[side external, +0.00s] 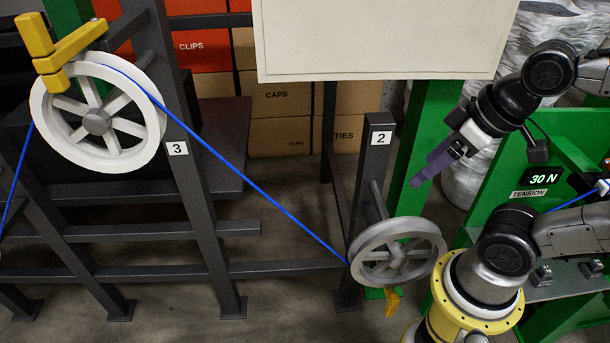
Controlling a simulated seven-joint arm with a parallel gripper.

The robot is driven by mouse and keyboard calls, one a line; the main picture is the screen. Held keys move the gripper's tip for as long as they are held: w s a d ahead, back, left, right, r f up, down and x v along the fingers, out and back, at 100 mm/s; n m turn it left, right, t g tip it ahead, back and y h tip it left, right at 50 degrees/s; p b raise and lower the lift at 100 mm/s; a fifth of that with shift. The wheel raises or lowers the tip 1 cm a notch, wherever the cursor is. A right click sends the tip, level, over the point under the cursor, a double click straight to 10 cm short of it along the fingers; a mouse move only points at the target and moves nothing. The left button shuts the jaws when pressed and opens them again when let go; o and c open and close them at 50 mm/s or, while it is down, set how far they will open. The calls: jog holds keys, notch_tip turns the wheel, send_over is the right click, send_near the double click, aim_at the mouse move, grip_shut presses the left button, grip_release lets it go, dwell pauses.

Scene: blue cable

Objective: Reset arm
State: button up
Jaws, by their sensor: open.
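My gripper (437,163) is at the right, above and to the right of the lower grey pulley wheel. Its purple fingers point down and left, open and apart from the cable and wheels. The blue cable (247,183) runs straight from the top of the large white wheel (60,135) at the left down to the grey wheel (374,265) by the post marked 2. It also hangs down from the white wheel's left side. Another blue length shows at the tension box (580,200) on the right. Its path behind the grey wheel and my arm is hidden.
A yellow clamp (75,45) sits over the white wheel, and a smaller yellow part (392,302) is below the grey wheel. A green panel (545,140) reads 30 N. A blank board (380,40) hangs at the top. Dark posts and rails stand across the left.

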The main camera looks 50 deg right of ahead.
jog(key=shift+w+a+r+m, duration=0.1)
jog(key=shift+w+r+m, duration=0.1)
jog(key=shift+m, duration=0.2)
dwell(1.8)
